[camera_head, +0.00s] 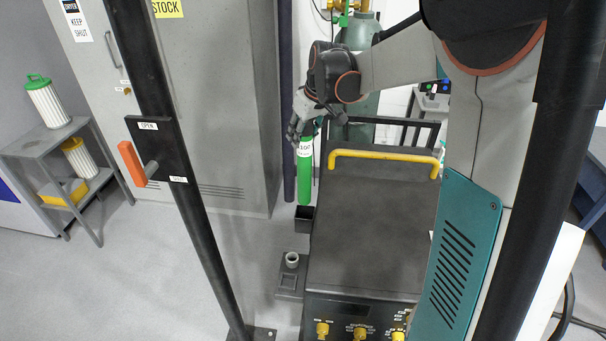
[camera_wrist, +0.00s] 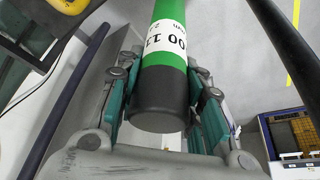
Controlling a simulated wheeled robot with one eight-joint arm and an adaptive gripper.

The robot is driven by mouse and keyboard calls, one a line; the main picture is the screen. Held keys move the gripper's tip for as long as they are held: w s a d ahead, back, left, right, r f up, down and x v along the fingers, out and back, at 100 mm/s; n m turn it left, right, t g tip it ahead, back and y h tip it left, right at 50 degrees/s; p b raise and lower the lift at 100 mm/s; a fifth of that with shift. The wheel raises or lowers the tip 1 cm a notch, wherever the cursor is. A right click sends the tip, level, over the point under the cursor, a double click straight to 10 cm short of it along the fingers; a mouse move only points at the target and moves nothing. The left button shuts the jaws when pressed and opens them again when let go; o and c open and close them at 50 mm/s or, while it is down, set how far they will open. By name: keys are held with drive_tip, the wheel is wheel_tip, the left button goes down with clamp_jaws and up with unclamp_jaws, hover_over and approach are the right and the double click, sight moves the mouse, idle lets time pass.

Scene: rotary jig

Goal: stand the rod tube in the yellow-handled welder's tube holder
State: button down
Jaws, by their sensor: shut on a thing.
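The rod tube (camera_head: 305,180) is green with a white label and hangs upright below my gripper (camera_head: 304,130). In the wrist view the rod tube (camera_wrist: 170,60) shows its dark end cap between the two teal-padded fingers of my gripper (camera_wrist: 165,95), which are shut on it. The yellow-handled welder (camera_head: 370,225) stands at the centre, its yellow handle at the back. Its tube holder (camera_head: 304,222), a dark square cup, is on the welder's left side. The tube's lower end appears right at the cup's mouth; I cannot tell whether it is inside.
A small bracket with a grey ring (camera_head: 291,260) sits lower on the welder's left side. A grey cabinet (camera_head: 225,110) and a dark post with an orange lever (camera_head: 131,163) stand to the left. A gas cylinder (camera_head: 362,35) is behind. Grey floor left of the welder is clear.

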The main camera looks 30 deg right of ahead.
sight(309, 150)
wheel_tip(309, 150, down, 12)
drive_tip(key=shift+r+b, duration=0.1)
drive_tip(key=shift+b, duration=0.9)
drive_tip(key=c, duration=1.1)
unclamp_jaws()
drive_tip(key=p+v, duration=0.2)
drive_tip(key=v, duration=1)
drive_tip(key=shift+r, duration=0.15)
